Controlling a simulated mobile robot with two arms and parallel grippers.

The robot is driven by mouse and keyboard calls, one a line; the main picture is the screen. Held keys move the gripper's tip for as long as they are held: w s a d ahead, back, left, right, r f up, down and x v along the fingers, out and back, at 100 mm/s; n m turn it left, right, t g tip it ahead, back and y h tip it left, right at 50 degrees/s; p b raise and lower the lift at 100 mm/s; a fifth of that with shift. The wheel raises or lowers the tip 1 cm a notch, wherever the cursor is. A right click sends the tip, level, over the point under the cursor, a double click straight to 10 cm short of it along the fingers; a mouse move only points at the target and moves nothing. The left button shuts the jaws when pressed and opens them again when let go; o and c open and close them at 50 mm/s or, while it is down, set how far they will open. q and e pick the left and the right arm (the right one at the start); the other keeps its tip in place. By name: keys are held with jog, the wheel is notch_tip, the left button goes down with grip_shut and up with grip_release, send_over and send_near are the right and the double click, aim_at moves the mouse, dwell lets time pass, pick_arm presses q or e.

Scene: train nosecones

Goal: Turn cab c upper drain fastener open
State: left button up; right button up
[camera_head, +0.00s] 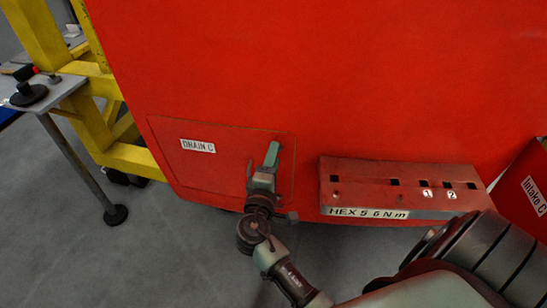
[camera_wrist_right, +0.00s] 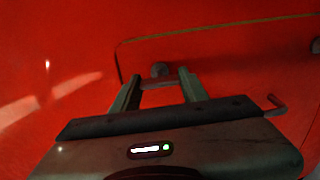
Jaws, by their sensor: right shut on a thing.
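The drain C panel (camera_head: 205,170) is a red cover outlined on the red cab, with a white "DRAIN C" label (camera_head: 198,145). My right gripper (camera_head: 271,155) is at the panel's upper right area. In the right wrist view its two fingers (camera_wrist_right: 159,77) stand some way apart, with a narrow reddish bar between them. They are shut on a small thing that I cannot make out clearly. My left gripper is not in view.
A red holder (camera_head: 385,178) labelled "HEX 5 6 N m", with several dark square holes, sits right of the panel. An L-shaped piece (camera_wrist_right: 277,105) shows beside my gripper. A yellow frame (camera_head: 40,45) and grey side table (camera_head: 62,88) stand left. The floor is clear.

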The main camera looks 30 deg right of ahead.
jog(key=o, duration=1.4)
jog(key=b+v, duration=0.2)
jog(key=v, duration=0.5)
jog(key=shift+s+a, duration=0.3)
